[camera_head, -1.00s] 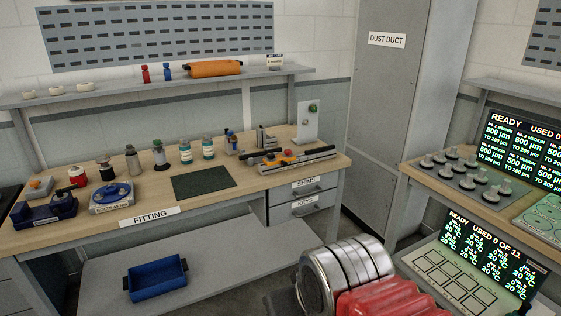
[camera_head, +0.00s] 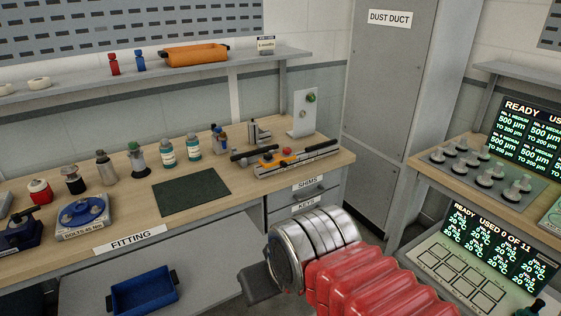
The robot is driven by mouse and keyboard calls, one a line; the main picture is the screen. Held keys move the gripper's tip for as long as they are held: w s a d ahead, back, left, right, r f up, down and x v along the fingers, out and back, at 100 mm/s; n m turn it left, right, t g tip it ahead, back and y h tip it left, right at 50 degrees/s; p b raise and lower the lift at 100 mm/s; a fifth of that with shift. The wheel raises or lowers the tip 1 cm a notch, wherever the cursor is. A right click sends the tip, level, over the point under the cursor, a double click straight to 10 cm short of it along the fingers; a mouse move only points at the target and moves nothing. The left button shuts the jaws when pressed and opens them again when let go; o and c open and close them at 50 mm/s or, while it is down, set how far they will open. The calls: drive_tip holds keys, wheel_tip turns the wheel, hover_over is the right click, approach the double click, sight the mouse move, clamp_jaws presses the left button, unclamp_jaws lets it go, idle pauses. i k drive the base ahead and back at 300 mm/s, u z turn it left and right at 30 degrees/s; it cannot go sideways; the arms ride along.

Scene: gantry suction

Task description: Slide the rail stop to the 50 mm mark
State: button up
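The rail (camera_head: 318,158) lies on the right end of the wooden fitting bench, a long light-grey bar with a scale-like strip. An orange piece (camera_head: 268,158) and a red knob (camera_head: 287,151) sit at its left part. One of these may be the rail stop; I cannot tell which. The marks are too small to read. My gripper (camera_head: 262,284) shows only as a dark grey piece beside my silver and red arm, low in front of the bench. It is well apart from the rail. Whether it is open is hidden.
The fitting bench (camera_head: 225,205) carries several bottles, a dark green mat (camera_head: 191,191) and a blue-topped bolt fixture (camera_head: 82,215). An upright white plate (camera_head: 304,112) stands behind the rail. A second bench with screens (camera_head: 505,175) is at the right. A blue tray (camera_head: 143,290) lies below.

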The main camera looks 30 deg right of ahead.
sight(280, 159)
drive_tip(key=u, duration=0.05)
drive_tip(key=i, duration=1)
drive_tip(key=u, duration=0.05)
